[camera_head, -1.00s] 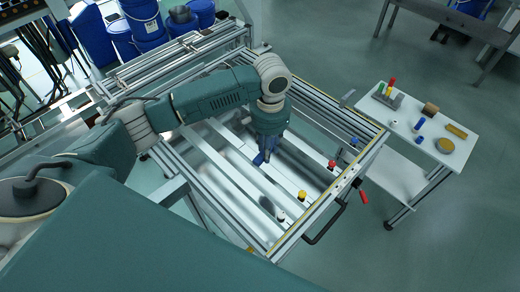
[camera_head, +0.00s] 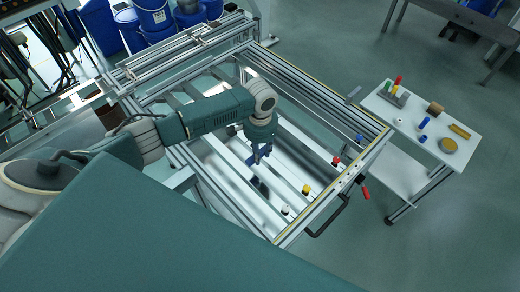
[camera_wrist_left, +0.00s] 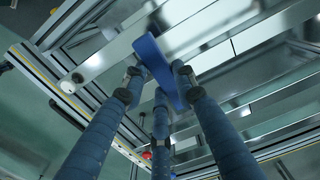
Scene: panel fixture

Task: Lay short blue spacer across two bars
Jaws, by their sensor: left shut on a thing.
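My left gripper (camera_head: 257,157) hangs fingers down over the open panel frame (camera_head: 320,210), above the pale bars (camera_head: 310,146). In the left wrist view its fingers (camera_wrist_left: 158,88) are closed around a blue spacer (camera_wrist_left: 152,52), a flat short strip that sticks out past the fingertips. Pale bars (camera_wrist_left: 100,57) cross behind the spacer in that view. The spacer looks raised off the bars, but the exact gap cannot be told. A dark blue patch under the gripper in the head view may be a reflection. My right gripper is not in view.
White, yellow (camera_head: 306,189), red (camera_head: 335,161) and blue (camera_head: 359,138) knobs stand along the frame's near right side. A black handle (camera_head: 328,222) juts outside it. A white side table (camera_head: 420,105) at the right holds several small parts.

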